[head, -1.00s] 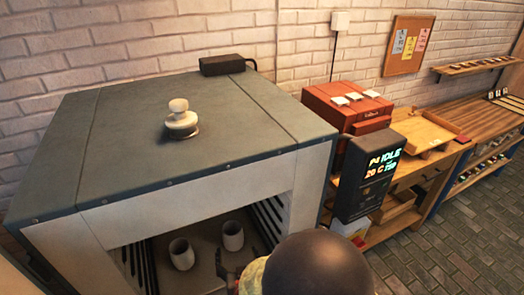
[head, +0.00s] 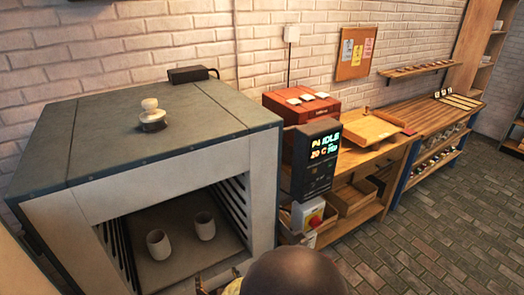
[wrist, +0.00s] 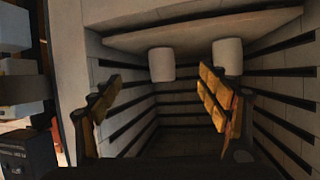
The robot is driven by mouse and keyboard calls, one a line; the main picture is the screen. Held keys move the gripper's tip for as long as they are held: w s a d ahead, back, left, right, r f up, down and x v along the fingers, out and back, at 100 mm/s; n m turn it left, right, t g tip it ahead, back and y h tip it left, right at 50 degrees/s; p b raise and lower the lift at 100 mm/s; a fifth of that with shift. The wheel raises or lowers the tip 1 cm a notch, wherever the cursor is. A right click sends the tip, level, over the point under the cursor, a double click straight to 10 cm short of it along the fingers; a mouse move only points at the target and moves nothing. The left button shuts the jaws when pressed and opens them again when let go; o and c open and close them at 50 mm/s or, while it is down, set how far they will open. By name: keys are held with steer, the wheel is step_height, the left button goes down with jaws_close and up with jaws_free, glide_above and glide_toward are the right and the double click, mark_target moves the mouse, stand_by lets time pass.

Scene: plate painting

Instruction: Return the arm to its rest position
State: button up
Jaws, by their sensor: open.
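My gripper (wrist: 160,108) is open in the wrist view, its two orange-brown fingers wide apart with nothing between them. It faces the open kiln (head: 262,185), a grey box with a dark top. Two pale cups stand side by side on the kiln's shelf (head: 170,262): a left cup (head: 158,244) and a right cup (head: 204,226). The wrist picture shows the cups upside down, beyond the fingers and apart from them. In the head view my gripper is only partly seen at the bottom edge, beside my dark round arm part.
A control box (head: 316,160) with a lit display reading IDLE is at the kiln's right front. A red box (head: 300,104) and a wooden tray (head: 368,130) are on the workbench beyond. The brick floor (head: 430,230) at right is clear.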

steer(key=s+f+n+g, duration=0.1)
steer(key=s+f+g, duration=0.4)
steer(key=s+f, duration=0.3)
steer(key=s+d+r+g+h, duration=0.1)
steer(key=s+d+g, duration=0.2)
steer(key=s+g, duration=0.15)
steer(key=s+d+r+m+t+h, duration=0.1)
steer(key=s+d+r+m, duration=0.1)
steer(key=d+r, duration=1.3)
steer(key=s+d+r+m+t+h, duration=0.1)
steer(key=s+d+r, duration=0.4)
steer(key=d+r, duration=1)
step_height(320, 180, up, 3)
steer(key=shift+f+m+h, duration=0.1)
steer(key=shift+m+h, duration=0.6)
steer(key=shift+h, duration=0.1)
steer(key=shift+t, duration=0.25)
steer(key=shift+c, duration=0.9)
